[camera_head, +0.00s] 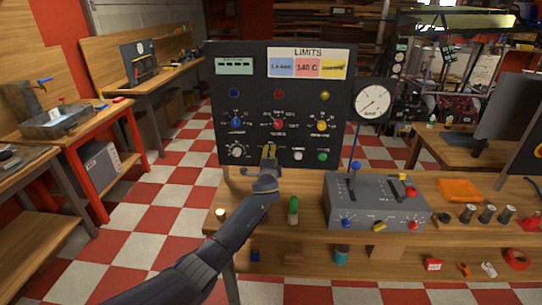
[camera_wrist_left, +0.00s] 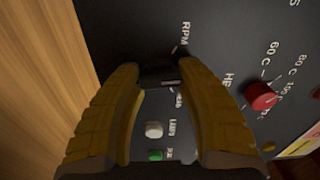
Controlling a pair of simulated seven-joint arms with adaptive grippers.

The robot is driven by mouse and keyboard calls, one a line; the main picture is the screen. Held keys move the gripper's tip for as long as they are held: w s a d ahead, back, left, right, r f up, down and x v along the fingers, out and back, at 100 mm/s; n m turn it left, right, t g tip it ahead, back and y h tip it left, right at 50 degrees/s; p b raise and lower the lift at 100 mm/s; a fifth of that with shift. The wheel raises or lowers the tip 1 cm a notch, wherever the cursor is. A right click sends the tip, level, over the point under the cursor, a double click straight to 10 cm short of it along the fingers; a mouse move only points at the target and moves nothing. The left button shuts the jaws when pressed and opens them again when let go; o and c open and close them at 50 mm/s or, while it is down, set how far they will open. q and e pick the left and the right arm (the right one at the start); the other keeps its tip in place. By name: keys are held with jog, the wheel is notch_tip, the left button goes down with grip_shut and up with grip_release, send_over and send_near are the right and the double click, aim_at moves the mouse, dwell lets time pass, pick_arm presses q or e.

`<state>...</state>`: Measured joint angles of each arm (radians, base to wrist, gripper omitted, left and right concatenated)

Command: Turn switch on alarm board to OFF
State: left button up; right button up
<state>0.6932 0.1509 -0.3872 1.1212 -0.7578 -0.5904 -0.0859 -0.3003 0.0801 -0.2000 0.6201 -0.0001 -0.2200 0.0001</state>
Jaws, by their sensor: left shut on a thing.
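The dark alarm board (camera_head: 345,110) stands upright at the back of the workbench, with a "LIMITS" label and blue, red and yellow knobs. My left gripper (camera_head: 269,153) is at its lower middle, between a white knob (camera_head: 236,151) and a white button (camera_head: 298,155). In the left wrist view, the yellow fingers of my left gripper (camera_wrist_left: 162,82) are shut on a small dark switch (camera_wrist_left: 162,76) at the board face. The fingers hide most of the switch and its lettering, so its setting cannot be read. My right gripper is not in view.
A grey control box (camera_head: 375,205) with a tall lever and a round gauge (camera_head: 373,101) stand right of the board. A green-capped bottle (camera_head: 293,211) stands on the bench near my left arm. An orange tray (camera_head: 460,190) and several cylinders lie further right.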

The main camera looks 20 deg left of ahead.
pick_arm(q)
jog(key=shift+r+m, duration=0.1)
jog(key=shift+m, duration=0.5)
jog(key=o, duration=1.2)
jog(key=v, duration=1.2)
